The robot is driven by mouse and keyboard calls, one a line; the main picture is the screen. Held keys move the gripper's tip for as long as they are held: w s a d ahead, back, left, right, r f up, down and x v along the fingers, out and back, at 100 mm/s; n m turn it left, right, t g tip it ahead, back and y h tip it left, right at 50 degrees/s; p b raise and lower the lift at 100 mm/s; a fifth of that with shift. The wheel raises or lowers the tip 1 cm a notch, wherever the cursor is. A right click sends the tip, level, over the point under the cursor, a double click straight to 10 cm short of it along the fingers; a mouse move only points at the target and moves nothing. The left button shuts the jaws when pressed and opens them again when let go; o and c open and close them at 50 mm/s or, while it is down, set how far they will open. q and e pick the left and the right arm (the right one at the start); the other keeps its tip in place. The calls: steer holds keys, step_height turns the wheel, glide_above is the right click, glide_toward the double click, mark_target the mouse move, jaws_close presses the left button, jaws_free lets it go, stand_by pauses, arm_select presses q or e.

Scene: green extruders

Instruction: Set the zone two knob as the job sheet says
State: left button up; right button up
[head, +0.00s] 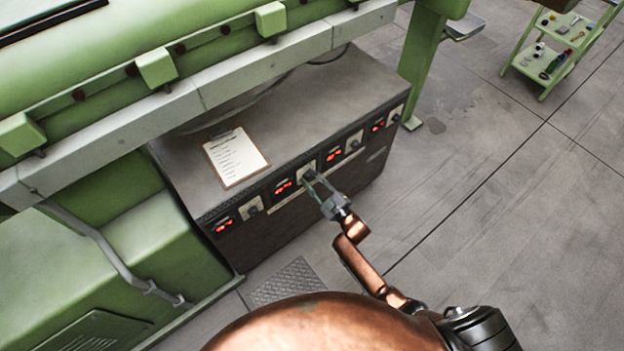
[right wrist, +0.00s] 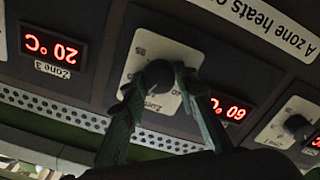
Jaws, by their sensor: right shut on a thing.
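The control cabinet's front (head: 300,200) has a row of red displays and dark knobs. My right gripper (head: 308,178) reaches the second knob from the left. In the right wrist view, where the panel appears turned around, its fingers (right wrist: 158,82) are shut on either side of this round dark knob (right wrist: 157,74) on a pale plate (right wrist: 146,50). The fingers hide part of the plate and its scale. The zone two display (right wrist: 229,109) beside it seems to read 60, partly covered. The job sheet (head: 236,157) lies on a clipboard on the cabinet top, too small to read. My left gripper is out of view.
A display labelled Zone 3 (right wrist: 53,47) reads 20 °C. Another knob (right wrist: 296,125) is at the right of the wrist view. The green extruder (head: 110,85) overhangs the cabinet's back. Open floor (head: 500,220) lies right; a green cart (head: 553,50) stands far off.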

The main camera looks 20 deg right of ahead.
steer(key=m+p, duration=0.1)
steer(key=m, duration=0.3)
steer(key=shift+r+m, duration=0.1)
steer(key=shift+m, duration=0.2)
steer(key=m+p, duration=0.1)
steer(key=m, duration=0.3)
steer(key=shift+d+m, duration=0.1)
steer(key=shift+m, duration=0.2)
steer(key=m, duration=0.4)
steer(key=shift+m+p, duration=0.3)
steer(key=shift+p, duration=0.05)
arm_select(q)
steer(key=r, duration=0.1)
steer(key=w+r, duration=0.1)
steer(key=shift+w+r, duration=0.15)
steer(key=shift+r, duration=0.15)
arm_select(e)
steer(key=m, duration=0.5)
steer(key=shift+f, duration=0.2)
steer(key=shift+m, duration=0.3)
steer(key=o, duration=1.1)
steer(key=shift+o, duration=0.2)
